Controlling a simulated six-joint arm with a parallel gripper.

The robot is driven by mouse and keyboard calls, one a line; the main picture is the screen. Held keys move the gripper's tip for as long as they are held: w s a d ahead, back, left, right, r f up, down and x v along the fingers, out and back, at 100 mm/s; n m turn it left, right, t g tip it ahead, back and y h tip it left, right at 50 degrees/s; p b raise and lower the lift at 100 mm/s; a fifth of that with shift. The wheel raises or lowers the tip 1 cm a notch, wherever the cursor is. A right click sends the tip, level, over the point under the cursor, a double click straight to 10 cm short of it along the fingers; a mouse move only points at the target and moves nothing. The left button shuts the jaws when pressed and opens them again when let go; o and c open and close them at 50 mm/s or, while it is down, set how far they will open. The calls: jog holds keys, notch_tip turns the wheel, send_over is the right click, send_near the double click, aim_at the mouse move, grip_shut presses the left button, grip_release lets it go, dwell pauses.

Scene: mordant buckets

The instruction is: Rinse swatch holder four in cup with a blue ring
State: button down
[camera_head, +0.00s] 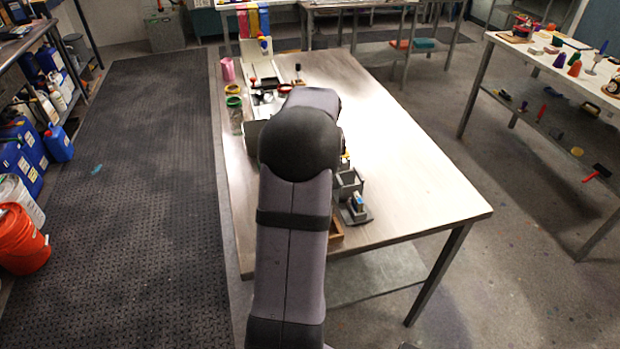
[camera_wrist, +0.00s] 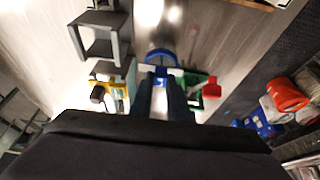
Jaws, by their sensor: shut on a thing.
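In the wrist view my gripper (camera_wrist: 160,104) points away from the camera, shut on a pale swatch holder (camera_wrist: 160,71) with a crossbar and a blue mark. I cannot read a number on it. A round blue ring (camera_wrist: 160,54), seemingly the cup's rim, shows just beyond the holder. I cannot tell whether the holder's lower part is above the cup or inside it. In the head view my arm hides the gripper, the held holder and the blue-ringed cup.
A red-knobbed holder (camera_wrist: 211,90) and a yellow-and-black one (camera_wrist: 103,95) flank the gripper. Grey open boxes (camera_wrist: 101,45) stand left. In the head view, a green-ringed jar (camera_head: 234,112), yellow-ringed one (camera_head: 232,89) and pink cup (camera_head: 228,70) line the table's left; its right side (camera_head: 415,170) is clear.

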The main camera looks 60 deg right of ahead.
jog(key=shift+r+p, duration=0.4)
jog(key=shift+r, duration=0.15)
dwell(2.7)
notch_tip(320, 180, up, 6)
jog(key=p, duration=0.4)
jog(key=shift+p, duration=0.35)
dwell(2.6)
jog(key=shift+r+p, duration=1.15)
jog(key=shift+r, duration=0.35)
